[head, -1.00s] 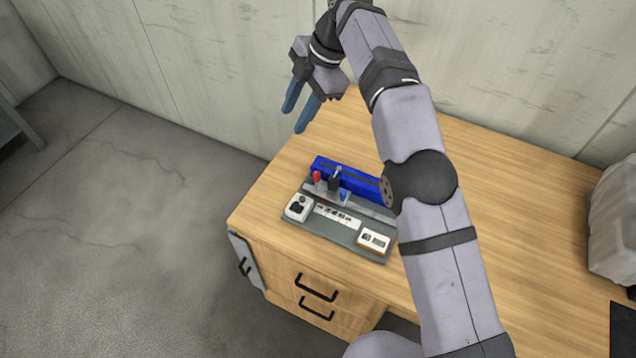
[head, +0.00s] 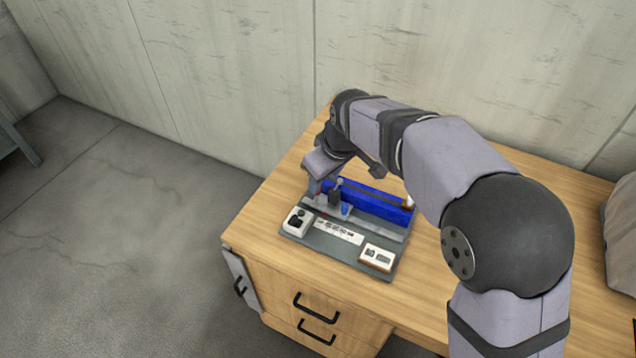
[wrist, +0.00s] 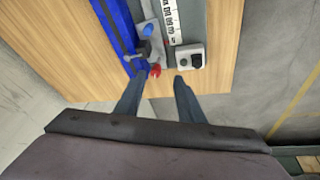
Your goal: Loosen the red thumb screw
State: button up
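The red thumb screw (wrist: 155,71) sits at the near end of the blue rail (wrist: 116,28) in the wrist view. My gripper (wrist: 159,79) is open, its two blue-grey fingers apart and pointing at the fixture. The screw's head shows just beyond the fingertips, between them and nearer the left one; I cannot tell whether they touch. In the head view my gripper (head: 316,187) hangs over the left end of the blue rail (head: 368,203) and mostly hides the screw. A dark clamp post (head: 335,192) and a blue knob (head: 345,209) stand beside it.
The grey base plate (head: 335,249) holds a white box with a black knob (head: 297,221), a printed strip (head: 338,232) and a wood-edged white box (head: 377,256). The wooden desk (head: 268,213) ends close to the plate's left. A wall stands behind.

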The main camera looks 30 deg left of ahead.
jog(key=m, duration=0.1)
jog(key=w+m, duration=0.1)
jog(key=m, duration=0.1)
jog(key=shift+a+r, duration=0.15)
jog(key=shift+a, duration=0.25)
jog(key=shift+p+x, duration=0.6)
jog(key=shift+x, duration=3)
jog(key=shift+a, duration=0.1)
grip_shut()
